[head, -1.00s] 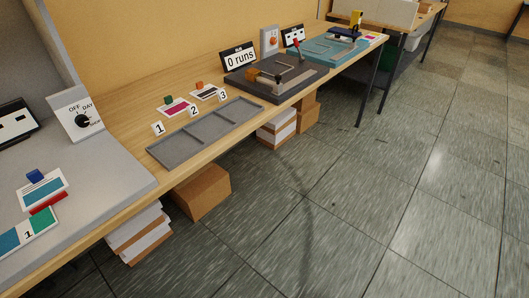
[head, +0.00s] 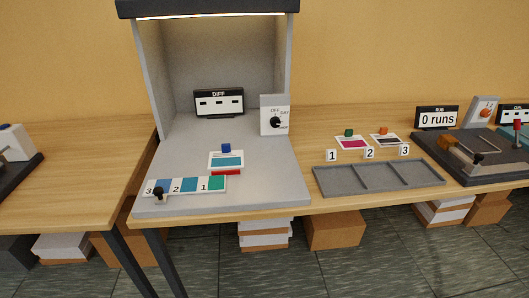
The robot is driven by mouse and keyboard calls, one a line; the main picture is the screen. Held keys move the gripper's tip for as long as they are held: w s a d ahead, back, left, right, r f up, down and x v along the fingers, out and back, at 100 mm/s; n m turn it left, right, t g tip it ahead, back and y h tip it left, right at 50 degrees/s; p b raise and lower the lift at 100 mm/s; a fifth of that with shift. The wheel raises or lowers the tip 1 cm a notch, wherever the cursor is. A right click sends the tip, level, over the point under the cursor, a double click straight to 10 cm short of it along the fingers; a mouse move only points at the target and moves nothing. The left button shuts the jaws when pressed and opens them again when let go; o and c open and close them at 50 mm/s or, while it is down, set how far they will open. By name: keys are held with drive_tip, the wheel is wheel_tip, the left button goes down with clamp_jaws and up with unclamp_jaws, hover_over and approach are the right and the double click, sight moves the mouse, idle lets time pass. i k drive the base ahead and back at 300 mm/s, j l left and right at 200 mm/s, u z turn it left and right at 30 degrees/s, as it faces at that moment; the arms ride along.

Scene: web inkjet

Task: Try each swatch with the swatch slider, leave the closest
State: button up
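The swatch slider is a white strip (head: 190,186) at the front of the grey light booth (head: 180,207). It carries the numbers 3, 2, 1 from left to right with blue, blue and green patches. Its black knob (head: 159,194) is at the left end. A white card (head: 226,153) with a teal patch and a blue block (head: 226,148) lies behind the strip's right end. A red bar (head: 226,172) lies between card and strip. My gripper is not in view.
A dial panel (head: 275,115) marked OFF and DAY stands at the booth's right. A grey three-part tray (head: 378,178) lies further right, with two cards behind it, one magenta (head: 352,142). The "0 runs" display (head: 437,118) and a dark machine (head: 470,155) are at far right.

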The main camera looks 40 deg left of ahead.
sight(161, 188)
drive_tip(key=u, duration=1.6)
drive_tip(key=i+j+z, duration=0.15)
drive_tip(key=i+z, duration=0.15)
drive_tip(key=z, duration=0.2)
drive_tip(key=i+j+z, duration=0.3)
drive_tip(key=z, duration=0.2)
